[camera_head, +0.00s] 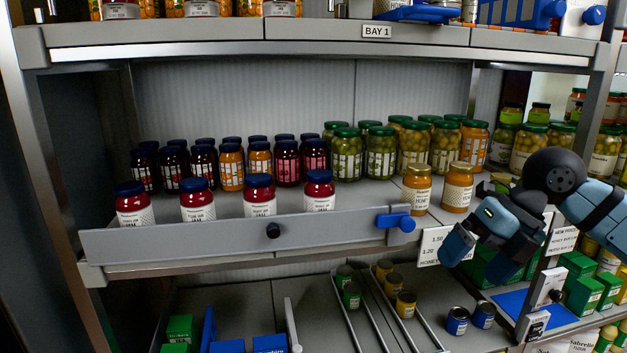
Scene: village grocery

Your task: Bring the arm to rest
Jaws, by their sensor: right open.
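My right gripper (482,256) is at the right of the head view, in front of the right end of the middle shelf. Its dark arm comes in from the right edge. Its blue and black fingers point down and to the left, apart and with nothing visible between them. It hangs beside the shelf's price card (432,246) and in front of green boxes. My left gripper is not in view.
The middle shelf holds jam jars (258,196) behind a grey front rail (180,240), green-lidded jars (381,153) and two honey jars (416,190). A blue clip (395,221) sits at the rail's right end. Cans (457,320) stand on the lower shelf.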

